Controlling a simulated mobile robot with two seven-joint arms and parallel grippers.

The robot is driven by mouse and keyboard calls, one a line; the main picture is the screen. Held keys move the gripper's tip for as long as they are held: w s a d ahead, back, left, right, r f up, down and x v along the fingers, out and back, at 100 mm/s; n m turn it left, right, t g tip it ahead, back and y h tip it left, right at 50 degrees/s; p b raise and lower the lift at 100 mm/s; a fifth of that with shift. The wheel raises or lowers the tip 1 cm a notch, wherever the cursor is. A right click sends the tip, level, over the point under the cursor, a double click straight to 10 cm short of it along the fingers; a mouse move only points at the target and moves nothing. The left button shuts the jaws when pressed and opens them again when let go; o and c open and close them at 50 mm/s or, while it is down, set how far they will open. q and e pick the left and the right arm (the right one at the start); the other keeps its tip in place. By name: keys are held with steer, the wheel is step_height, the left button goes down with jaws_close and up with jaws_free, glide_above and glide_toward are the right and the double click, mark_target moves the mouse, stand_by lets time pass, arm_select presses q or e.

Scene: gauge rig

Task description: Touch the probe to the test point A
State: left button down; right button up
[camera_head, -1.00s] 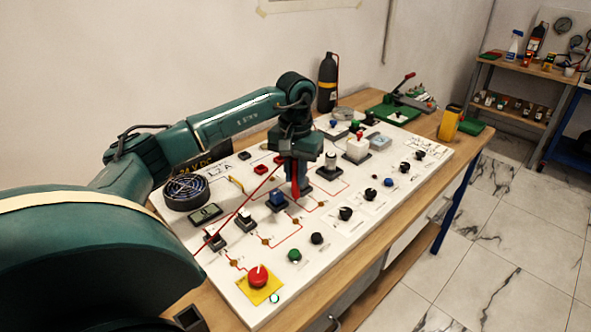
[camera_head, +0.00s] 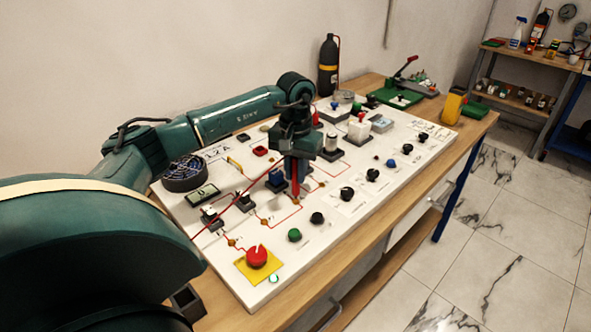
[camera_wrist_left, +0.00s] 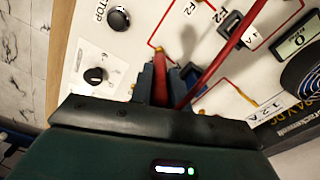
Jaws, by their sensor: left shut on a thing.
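My left gripper (camera_head: 293,186) is shut on a red probe (camera_head: 295,189), held upright above the white board (camera_head: 336,238). The probe also shows in the left wrist view (camera_wrist_left: 160,75), between the blue-grey fingers. Its tip is close to a small copper-coloured test point (camera_wrist_left: 158,48); I cannot tell whether they touch. Similar test points sit along the red lines, one left of the gripper (camera_head: 264,221) and one further left (camera_head: 232,243). Their labels are too small to read, so I cannot tell which is A. My right gripper is not in view.
A red cable (camera_wrist_left: 222,60) runs from the probe across the board. A red emergency button (camera_head: 257,256) on yellow, black knobs (camera_head: 347,194), switches (camera_head: 244,201) and a round fan (camera_head: 184,174) stand on the board. A dark bottle (camera_head: 328,66) stands behind. The table's front edge is clear.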

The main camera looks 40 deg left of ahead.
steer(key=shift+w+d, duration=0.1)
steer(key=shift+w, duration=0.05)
arm_select(q)
steer(key=shift+r, duration=0.1)
